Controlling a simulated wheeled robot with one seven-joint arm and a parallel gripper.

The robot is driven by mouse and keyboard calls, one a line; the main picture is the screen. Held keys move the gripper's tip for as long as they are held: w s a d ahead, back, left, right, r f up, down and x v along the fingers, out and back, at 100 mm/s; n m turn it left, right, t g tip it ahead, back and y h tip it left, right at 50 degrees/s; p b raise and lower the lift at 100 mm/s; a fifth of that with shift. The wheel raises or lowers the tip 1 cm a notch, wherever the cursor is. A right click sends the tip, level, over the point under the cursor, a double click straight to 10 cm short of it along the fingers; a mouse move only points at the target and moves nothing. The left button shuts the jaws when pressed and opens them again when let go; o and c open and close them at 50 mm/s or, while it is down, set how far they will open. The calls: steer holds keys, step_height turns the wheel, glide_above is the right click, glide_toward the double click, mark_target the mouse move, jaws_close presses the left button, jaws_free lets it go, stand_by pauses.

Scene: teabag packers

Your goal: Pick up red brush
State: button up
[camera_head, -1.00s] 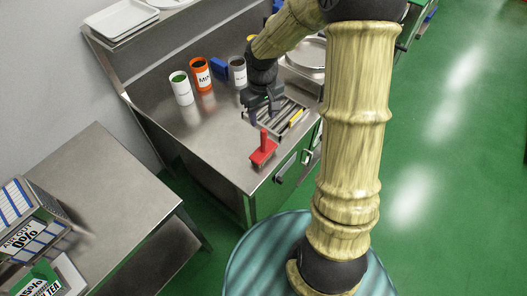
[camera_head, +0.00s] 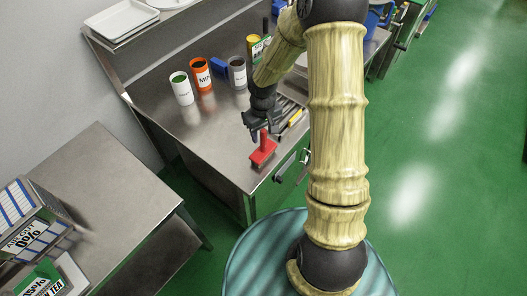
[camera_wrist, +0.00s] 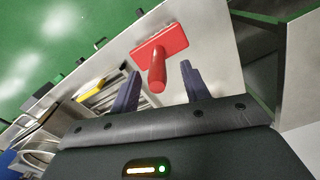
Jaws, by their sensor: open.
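The red brush (camera_head: 263,154) stands on the steel counter near its front corner, with its handle pointing up. It also shows in the wrist view (camera_wrist: 160,50), ahead of my gripper. My gripper (camera_head: 259,132) is just above the brush, close to the handle top. In the wrist view, the two dark fingers of my gripper (camera_wrist: 158,84) are apart, and the handle end lies in the picture between their tips. Nothing is held. Whether the fingertips reach past the handle end is hard to tell.
The steel counter (camera_head: 215,140) carries white-green (camera_head: 181,90), orange (camera_head: 201,76) and grey (camera_head: 237,73) canisters behind the brush. A tray with a yellow-handled tool (camera_wrist: 90,92) lies beside the brush. A separate steel table (camera_head: 100,190) with boxes stands at the left. Counter left of the brush is clear.

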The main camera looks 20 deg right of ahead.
mark_target(263, 139)
steer(key=shift+w+d+f+p, duration=0.1)
steer(key=shift+f+p, duration=0.15)
steer(key=shift+f, duration=0.8)
steer(key=shift+w+d+f+p, duration=0.1)
steer(key=shift+f+p, duration=0.15)
steer(key=shift+f, duration=0.8)
jaws_close()
